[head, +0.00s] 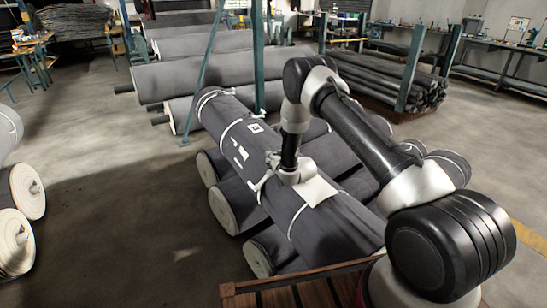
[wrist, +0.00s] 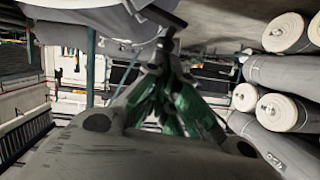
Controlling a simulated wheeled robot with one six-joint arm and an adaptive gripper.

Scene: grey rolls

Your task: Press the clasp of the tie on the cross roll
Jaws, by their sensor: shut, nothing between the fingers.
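The cross roll (head: 345,228) is a long dark grey roll lying diagonally on top of other rolls, with several white ties around it. One white tie (head: 261,194) passes around it right by my gripper (head: 266,182). My gripper is at the roll's upper left side, its fingers shut and empty. In the wrist view my gripper (wrist: 165,48) has its green-padded fingers meeting at the tips, close to a grey roll surface (wrist: 85,14) with a white band at the top. I cannot make out the clasp; the gripper covers that area in the head view. Contact with the tie is unclear.
Several grey rolls (head: 235,203) lie under the cross roll. A pale sheet (head: 316,190) lies on it beside my wrist. A teal post (head: 258,60) stands behind. A wooden pallet (head: 300,291) is in front. Floor at the left (head: 110,190) is clear.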

